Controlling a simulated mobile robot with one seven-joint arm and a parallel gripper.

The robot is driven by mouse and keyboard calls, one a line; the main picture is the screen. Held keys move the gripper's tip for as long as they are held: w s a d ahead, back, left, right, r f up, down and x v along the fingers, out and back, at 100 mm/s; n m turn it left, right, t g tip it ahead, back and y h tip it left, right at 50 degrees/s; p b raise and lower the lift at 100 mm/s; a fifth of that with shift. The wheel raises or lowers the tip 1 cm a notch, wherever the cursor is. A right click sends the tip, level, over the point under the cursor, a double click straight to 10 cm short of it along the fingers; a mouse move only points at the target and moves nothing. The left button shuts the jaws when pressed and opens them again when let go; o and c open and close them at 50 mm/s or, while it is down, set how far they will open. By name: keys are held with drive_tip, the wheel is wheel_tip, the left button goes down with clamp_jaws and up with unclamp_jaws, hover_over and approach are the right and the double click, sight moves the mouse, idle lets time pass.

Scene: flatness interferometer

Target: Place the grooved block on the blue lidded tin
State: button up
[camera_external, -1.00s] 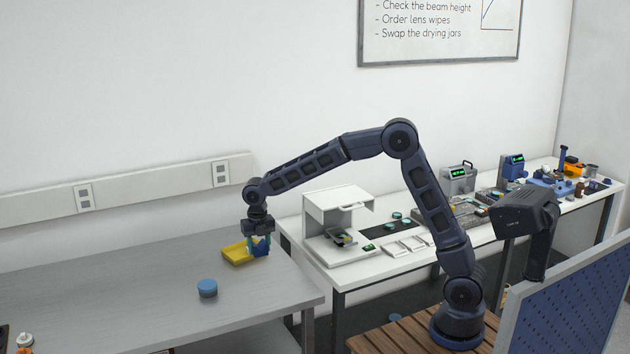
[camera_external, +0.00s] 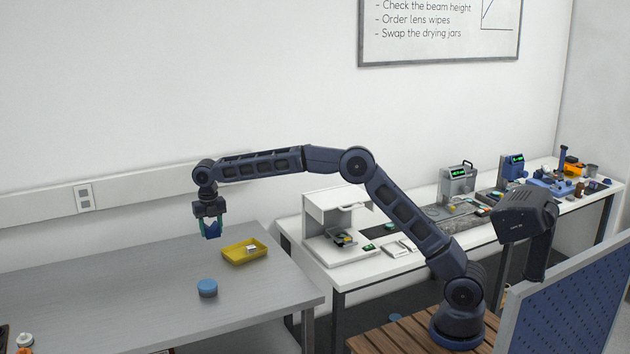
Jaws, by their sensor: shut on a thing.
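The blue lidded tin (camera_external: 208,288) stands closed on the grey table, toward its right end. My gripper (camera_external: 211,231) points down above the table, behind and well above the tin. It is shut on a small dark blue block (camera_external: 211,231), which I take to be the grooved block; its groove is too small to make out. The block hangs clear of the table and apart from the tin. The fingers hide part of the block.
A yellow tray (camera_external: 235,259) with a small pale item (camera_external: 251,249) in it lies right of my gripper. A white bench (camera_external: 350,275) with instruments stands to the right. Small items (camera_external: 25,341) sit at the table's front left. The table around the tin is clear.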

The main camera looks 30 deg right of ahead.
sight(215, 282)
drive_tip(key=shift+w+a, duration=0.35)
drive_tip(key=shift+a, duration=0.05)
wheel_tip(215, 282, down, 20)
drive_tip(key=shift+r, duration=0.15)
idle(0.4)
drive_tip(key=o, duration=1.1)
drive_tip(key=shift+o, duration=0.2)
wheel_tip(215, 282, up, 12)
